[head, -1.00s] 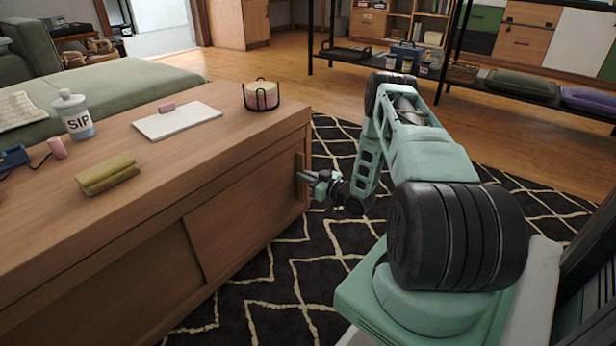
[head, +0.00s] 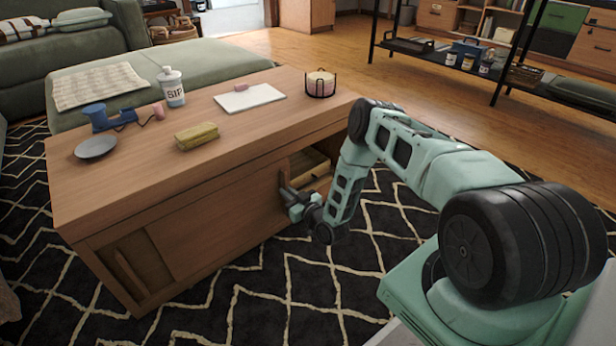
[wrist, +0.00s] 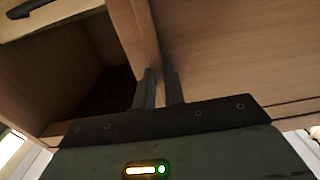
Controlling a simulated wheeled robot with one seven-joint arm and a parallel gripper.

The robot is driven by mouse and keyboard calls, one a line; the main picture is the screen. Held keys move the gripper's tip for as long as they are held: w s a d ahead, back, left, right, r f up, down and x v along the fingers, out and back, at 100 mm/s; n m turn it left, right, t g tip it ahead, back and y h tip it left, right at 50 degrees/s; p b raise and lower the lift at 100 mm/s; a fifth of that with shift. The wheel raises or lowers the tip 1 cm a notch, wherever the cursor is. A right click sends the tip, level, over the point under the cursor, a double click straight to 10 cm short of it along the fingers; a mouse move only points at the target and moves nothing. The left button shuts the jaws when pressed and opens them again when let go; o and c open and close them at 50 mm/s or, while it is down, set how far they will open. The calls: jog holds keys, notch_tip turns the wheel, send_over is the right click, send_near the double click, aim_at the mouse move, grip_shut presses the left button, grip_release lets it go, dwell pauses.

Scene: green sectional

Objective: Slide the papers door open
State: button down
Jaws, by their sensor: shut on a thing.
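The wooden sliding door (head: 215,220) is on the front of the low wooden cabinet (head: 95,205). It stands partly slid left, with an opening (head: 311,168) at its right. My gripper (head: 289,196) is at the door's right edge. In the wrist view, its two dark fingers (wrist: 160,92) are shut on the upright wooden door handle (wrist: 143,35). The door panel (wrist: 225,50) fills the right of that view, and the dark open compartment (wrist: 60,65) lies left of the handle. No papers can be made out inside.
A drawer-like part with a dark handle (wrist: 28,8) shows inside the compartment. A recessed panel with an upright handle (head: 131,269) is at the cabinet's left. A bottle (head: 172,88), yellow block (head: 197,136) and wire holder (head: 321,84) stand on top. Patterned rug (head: 260,300) lies in front.

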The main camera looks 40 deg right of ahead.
aim_at(269, 195)
jog(key=shift+s+a+p, duration=0.15)
jog(key=shift+a+p, duration=0.15)
jog(key=shift+a, duration=1.1)
jog(key=shift+s+a+p, duration=0.15)
jog(key=shift+a+p, duration=0.1)
jog(key=shift+a, duration=1.1)
jog(key=c, duration=1.5)
grip_release()
jog(key=s+p, duration=0.2)
jog(key=s, duration=0.3)
jog(key=s+d+p, duration=0.1)
jog(key=s+p, duration=0.1)
jog(key=s, duration=0.4)
jog(key=s+p, duration=0.3)
jog(key=s, duration=0.3)
jog(key=shift+s+d, duration=0.15)
jog(key=shift+d, duration=0.05)
